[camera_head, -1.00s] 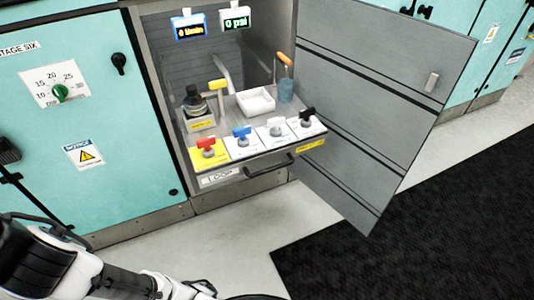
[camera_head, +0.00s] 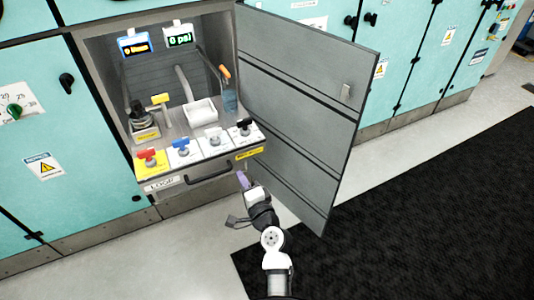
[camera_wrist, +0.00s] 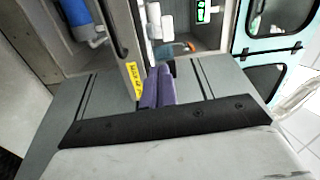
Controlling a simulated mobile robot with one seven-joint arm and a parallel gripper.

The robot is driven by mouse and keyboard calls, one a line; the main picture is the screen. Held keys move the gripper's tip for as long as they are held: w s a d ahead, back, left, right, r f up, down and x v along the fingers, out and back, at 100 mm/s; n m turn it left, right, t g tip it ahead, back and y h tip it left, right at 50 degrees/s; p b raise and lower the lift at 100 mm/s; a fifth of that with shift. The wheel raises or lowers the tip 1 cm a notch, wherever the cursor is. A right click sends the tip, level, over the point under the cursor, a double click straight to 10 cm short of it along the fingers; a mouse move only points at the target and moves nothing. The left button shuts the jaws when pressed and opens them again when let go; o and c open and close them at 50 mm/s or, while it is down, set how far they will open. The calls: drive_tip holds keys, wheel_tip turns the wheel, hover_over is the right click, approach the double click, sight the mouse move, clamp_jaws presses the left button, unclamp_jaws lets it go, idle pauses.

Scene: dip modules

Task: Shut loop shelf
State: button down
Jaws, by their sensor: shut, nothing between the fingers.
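The loop shelf (camera_head: 168,174) is pulled out of an open cabinet, its front marked LOOP and fitted with a dark bar handle (camera_head: 208,174). It carries red, blue, white and black valve handles, a white tray (camera_head: 200,112) and a blue container (camera_head: 229,99). My gripper (camera_head: 242,178), with purple fingers, is shut and empty. In the head view it appears just right of the handle, near the shelf's front right corner; contact cannot be told. In the wrist view the fingers (camera_wrist: 158,86) point toward the shelf's edge, beside a yellow label (camera_wrist: 134,80).
The grey cabinet door (camera_head: 303,110) stands wide open to the right of the shelf, close to my arm. Two small displays (camera_head: 179,36) hang inside the cabinet. Teal cabinets line both sides. A black mat (camera_head: 420,190) covers the floor at right; pale floor lies in front.

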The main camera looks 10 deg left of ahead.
sight(233, 150)
drive_tip(key=d+f+m, duration=0.1)
drive_tip(key=d+f, duration=0.1)
drive_tip(key=d, duration=0.1)
drive_tip(key=shift+h, duration=0.4)
drive_tip(key=p+x, duration=0.3)
drive_tip(key=x, duration=1)
drive_tip(key=shift+w+a+f, duration=0.1)
drive_tip(key=shift+w+a, duration=0.05)
drive_tip(key=shift+a, duration=0.05)
